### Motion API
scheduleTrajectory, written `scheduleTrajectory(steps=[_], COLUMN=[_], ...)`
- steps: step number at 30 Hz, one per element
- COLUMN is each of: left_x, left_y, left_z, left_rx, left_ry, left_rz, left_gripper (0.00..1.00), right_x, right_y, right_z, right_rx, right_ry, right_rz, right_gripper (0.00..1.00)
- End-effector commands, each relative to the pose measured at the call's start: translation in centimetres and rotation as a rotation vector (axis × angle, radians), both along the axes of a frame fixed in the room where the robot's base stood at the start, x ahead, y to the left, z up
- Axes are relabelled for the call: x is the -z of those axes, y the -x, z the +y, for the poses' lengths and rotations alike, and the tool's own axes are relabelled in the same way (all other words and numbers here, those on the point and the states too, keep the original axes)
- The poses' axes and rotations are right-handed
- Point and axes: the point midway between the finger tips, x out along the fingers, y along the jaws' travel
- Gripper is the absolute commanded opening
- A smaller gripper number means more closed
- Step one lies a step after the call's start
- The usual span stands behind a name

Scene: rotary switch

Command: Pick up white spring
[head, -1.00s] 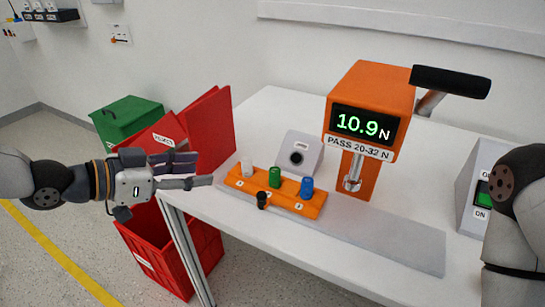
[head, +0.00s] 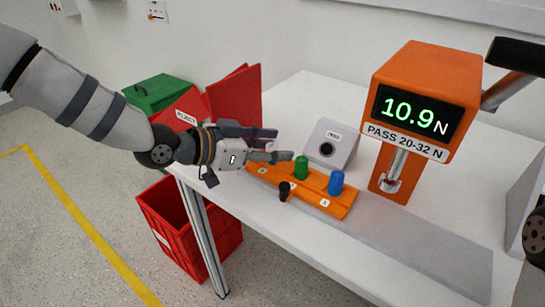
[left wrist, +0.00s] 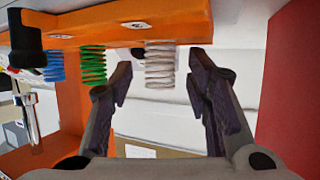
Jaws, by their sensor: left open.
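The white spring (left wrist: 160,66) stands on the orange rack (head: 316,196). The left gripper is open at the left end of the rack, and I cannot tell whether a finger touches the spring. The green spring (head: 301,168) and blue spring (head: 336,184) stand to the right on the rack. My right gripper is out of view.
A black knob (head: 285,191) is at the rack's front. A grey box (head: 328,146) and the orange force tester (head: 421,70) reading 10.9 N stand behind and right. Red panels (head: 235,98) rise at the left table edge. A red bin (head: 165,225) is below.

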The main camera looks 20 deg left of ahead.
Motion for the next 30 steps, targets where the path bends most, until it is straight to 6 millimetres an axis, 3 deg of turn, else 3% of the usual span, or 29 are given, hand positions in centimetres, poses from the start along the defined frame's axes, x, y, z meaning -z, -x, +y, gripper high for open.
scheduleTrajectory(steps=[2, 8, 20, 24, 30], left_x=[-0.2, -0.1, -0.9, -3.8, -10.3], left_y=[0.0, 0.0, 0.0, 0.0, 4.5], left_z=[0.0, 0.0, 0.0, 0.1, -1.3], left_rx=[-0.001, 0.0, 0.0, 0.0, 0.003], left_ry=[0.0, 0.0, 0.001, 0.0, -0.001], left_rz=[-0.002, -0.001, -0.004, -0.012, -0.03], left_gripper=[0.45, 0.0, 0.0, 0.0, 0.0], right_x=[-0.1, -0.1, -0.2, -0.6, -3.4], right_y=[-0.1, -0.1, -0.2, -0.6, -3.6], right_z=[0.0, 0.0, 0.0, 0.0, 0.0], right_rx=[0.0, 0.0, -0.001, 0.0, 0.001], right_ry=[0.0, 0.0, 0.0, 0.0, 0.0], right_rz=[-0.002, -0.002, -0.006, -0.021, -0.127], right_gripper=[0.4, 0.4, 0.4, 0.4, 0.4])
